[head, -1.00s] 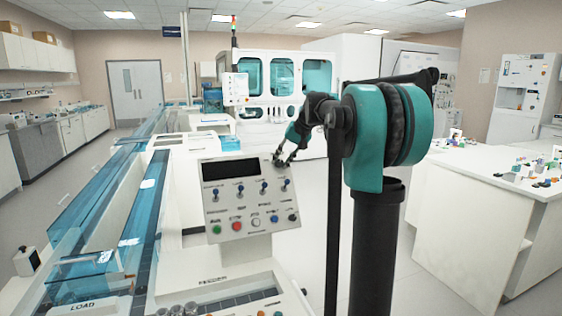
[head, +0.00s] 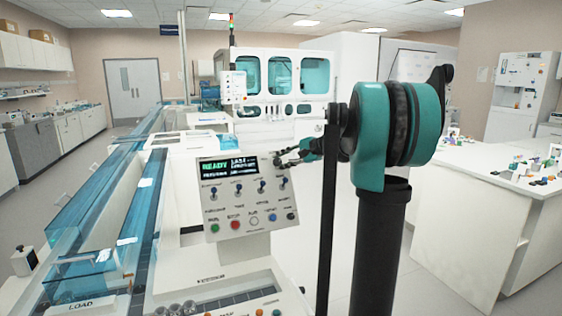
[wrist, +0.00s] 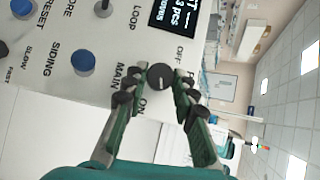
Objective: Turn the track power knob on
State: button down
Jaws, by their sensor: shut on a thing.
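The control panel (head: 243,224) stands tilted, with its display (head: 227,167) lit and reading "READY". The dark round power knob (wrist: 159,77) is at the panel's edge in the wrist view, near the words "OFF" and "ON", with a short pale line on its face. My gripper (wrist: 157,88) has one finger on each side of the knob and is shut on it. In the head view my gripper (head: 281,159) reaches the panel's upper right corner from the right, and the knob is too hidden or small to make out.
Blue levers and a row of coloured buttons (head: 235,225) sit lower on the panel. The display (wrist: 180,20) and blue knobs are close to my fingers in the wrist view. A clear blue track (head: 140,220) runs at left; a white table (head: 480,180) stands at right.

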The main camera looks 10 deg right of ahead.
jog(key=shift+s+f+m+t+y, duration=0.15)
jog(key=shift+m+t+y, duration=0.25)
jog(key=shift+m+t, duration=0.8)
jog(key=shift+m, duration=0.4)
jog(key=c, duration=1.2)
grip_release()
jog(key=shift+d, duration=0.1)
jog(key=v, duration=1.1)
jog(key=shift+d+r, duration=0.25)
jog(key=shift+d, duration=0.1)
jog(key=shift+s, duration=0.15)
